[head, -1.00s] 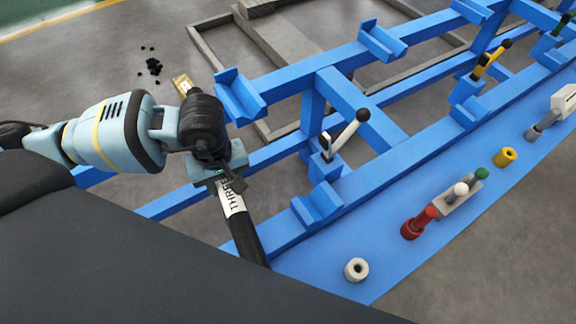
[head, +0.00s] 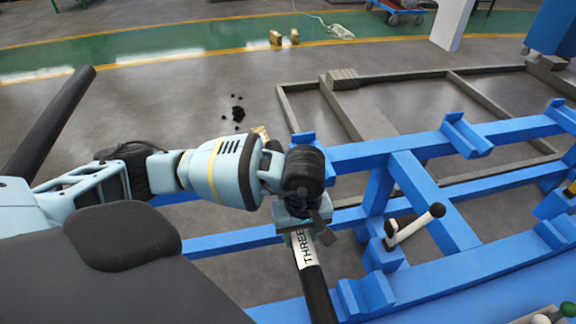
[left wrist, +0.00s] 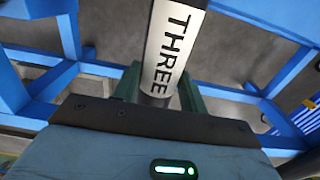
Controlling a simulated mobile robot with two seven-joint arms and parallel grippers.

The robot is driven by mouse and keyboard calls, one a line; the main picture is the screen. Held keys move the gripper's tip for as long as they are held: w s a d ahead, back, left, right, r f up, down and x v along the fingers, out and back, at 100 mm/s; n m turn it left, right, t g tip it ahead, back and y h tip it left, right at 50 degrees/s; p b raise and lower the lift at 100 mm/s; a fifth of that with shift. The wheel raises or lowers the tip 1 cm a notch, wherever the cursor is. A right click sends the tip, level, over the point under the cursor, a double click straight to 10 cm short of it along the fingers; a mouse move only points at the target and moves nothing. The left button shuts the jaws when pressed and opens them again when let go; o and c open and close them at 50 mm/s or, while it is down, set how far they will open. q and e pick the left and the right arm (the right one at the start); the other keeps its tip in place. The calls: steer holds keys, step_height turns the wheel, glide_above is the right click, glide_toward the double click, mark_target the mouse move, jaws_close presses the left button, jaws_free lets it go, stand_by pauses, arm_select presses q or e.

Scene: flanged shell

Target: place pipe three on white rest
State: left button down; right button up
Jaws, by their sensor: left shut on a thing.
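Pipe three (head: 312,282) is a dark pipe with a white band lettered THREE. My left gripper (head: 298,218) is shut around it at the band. The wrist view shows the band (left wrist: 172,45) between the green jaws (left wrist: 160,90). In the head view the pipe slants down to the lower edge, where its near end is cut off. A white lever with a black knob (head: 415,225) stands on the blue rack, right of my gripper; a blue rest (head: 366,294) lies below it. I cannot tell which support is the white rest. My right gripper is out of view.
The blue rack (head: 440,200) fills the right side, with a raised cradle (head: 466,135) on its far beam. A dark cylinder (head: 50,120) rises at the left; I cannot tell what it belongs to. Black bits (head: 238,112) lie on the open grey floor beyond.

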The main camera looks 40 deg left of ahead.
arm_select(q)
steer(key=w+d, duration=0.7)
steer(key=w, duration=0.2)
steer(key=shift+w+f, duration=0.25)
steer(key=shift+f, duration=0.15)
steer(key=shift+f, duration=1.8)
steer(key=c, duration=1.2)
jaws_free()
steer(key=shift+s+a+f, duration=0.1)
steer(key=shift+f, duration=0.15)
steer(key=shift+c, duration=0.2)
steer(key=o, duration=0.4)
steer(key=shift+o, duration=0.2)
step_height(320, 180, up, 12)
steer(key=shift+r, duration=0.2)
